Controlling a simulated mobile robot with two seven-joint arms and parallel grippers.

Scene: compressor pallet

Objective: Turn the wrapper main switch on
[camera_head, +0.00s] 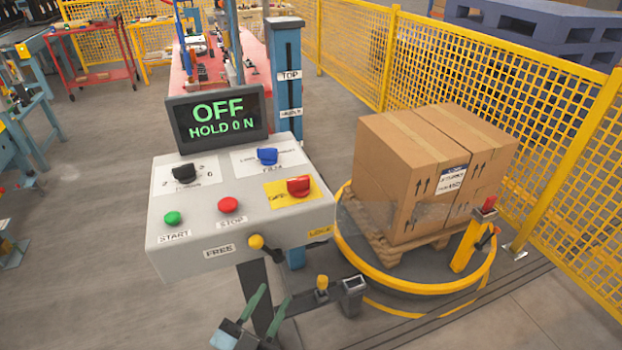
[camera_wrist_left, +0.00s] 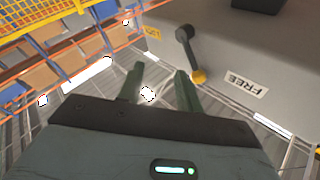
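The grey control panel (camera_head: 238,222) stands in the middle of the head view. Its red main switch knob (camera_head: 299,187) sits on a yellow plate marked OFF at the panel's right side. The screen (camera_head: 217,116) reads OFF and HOLD 0 N. On the front face a lever with a yellow hub (camera_head: 256,241) has its dark handle pointing down-right, away from the FREE label; it also shows in the wrist view (camera_wrist_left: 198,77). My left gripper (camera_head: 276,293) is below the panel's front edge, open and empty, its fingers (camera_wrist_left: 160,70) apart from the lever. My right gripper is not in view.
A black knob (camera_head: 184,173), a blue knob (camera_head: 267,156), a green START button (camera_head: 173,218) and a red STOP button (camera_head: 228,205) share the panel. Right of it, a boxed pallet (camera_head: 402,245) stands on a yellow-ringed turntable (camera_head: 420,287). Yellow mesh fencing (camera_head: 480,75) runs behind.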

